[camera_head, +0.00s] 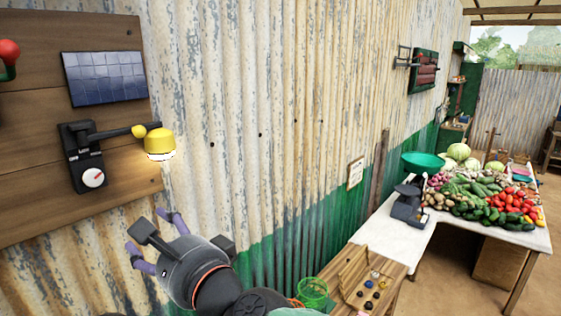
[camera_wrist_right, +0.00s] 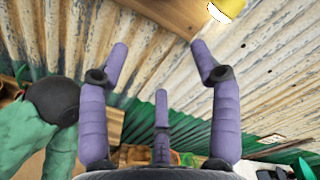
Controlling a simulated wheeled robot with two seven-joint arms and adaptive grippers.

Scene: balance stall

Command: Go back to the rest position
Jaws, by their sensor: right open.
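My right gripper (camera_head: 148,231) is in the lower left of the head view, below the yellow lamp and in front of the corrugated wall. Its purple fingers are spread and nothing is between them; they also show open and empty in the right wrist view (camera_wrist_right: 158,48). The lamp (camera_head: 159,142) glows at the end of a dark arm on the wooden board (camera_head: 40,200), apart from the fingers. Its edge shows at the top of the right wrist view (camera_wrist_right: 226,8). My left gripper is not in view.
The board also carries a dark panel (camera_head: 104,78), a white dial (camera_head: 93,178) and a red knob (camera_head: 9,52). At the right, a white table (camera_head: 395,236) holds a scale (camera_head: 409,204) and vegetables (camera_head: 490,200). A green basket (camera_head: 313,292) stands at the bottom.

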